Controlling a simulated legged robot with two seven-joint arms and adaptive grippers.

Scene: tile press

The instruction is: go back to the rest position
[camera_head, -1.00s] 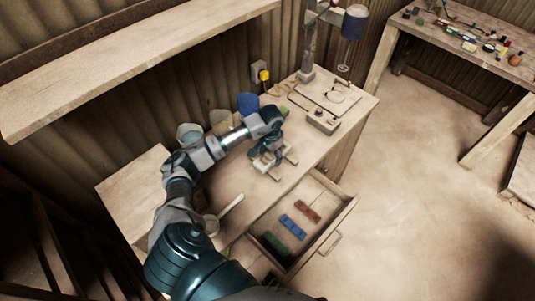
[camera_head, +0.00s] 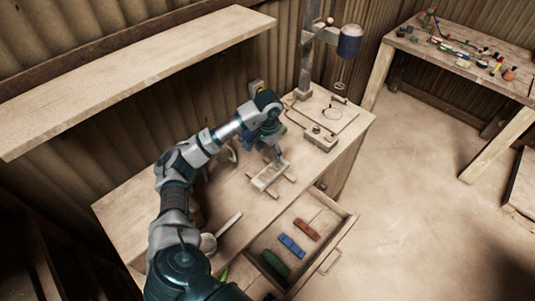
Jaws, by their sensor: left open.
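My left arm comes in from the lower left and reaches over the wooden workbench (camera_head: 225,200). Its left gripper (camera_head: 275,152) is open, pointing down just above and behind a small pale wooden frame (camera_head: 268,177) on the bench. The gripper appears empty and apart from the frame, though the exact gap is hard to tell. My right gripper is not in view.
The open drawer (camera_head: 345,232) holds a red tile (camera_head: 306,229), a blue tile (camera_head: 291,246) and a green tile (camera_head: 273,264). The press (camera_head: 308,55) stands at the bench's back right. A shelf (camera_head: 130,75) overhangs the back. A cluttered table (camera_head: 460,50) stands far right.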

